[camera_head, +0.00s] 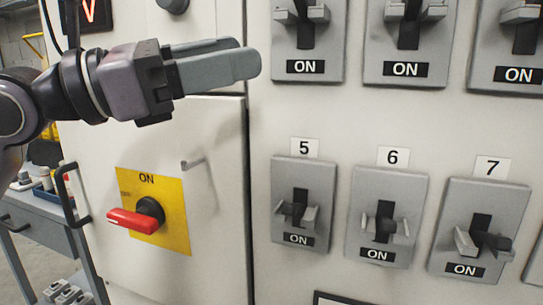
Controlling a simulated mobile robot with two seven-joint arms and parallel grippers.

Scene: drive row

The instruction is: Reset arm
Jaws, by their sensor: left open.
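My left gripper (250,62) reaches in from the left at the upper part of the head view. Its two grey fingers point right, in front of the cabinet and apart from the switches, with nothing between them. The fingers overlap in this view, so the gap between them hardly shows. My right gripper is not in the picture. Breaker switches numbered 5 (302,203), 6 (388,217) and 7 (480,230) sit on the panel at the lower right. A red rotary handle (132,221) on a yellow plate (174,229) marked ON lies below my left arm.
An upper row of grey switches (409,75) labelled ON runs along the top right. The cabinet door has a black pull handle (70,194) at its left edge and a small metal latch (193,164). A workbench (38,213) stands at the far left.

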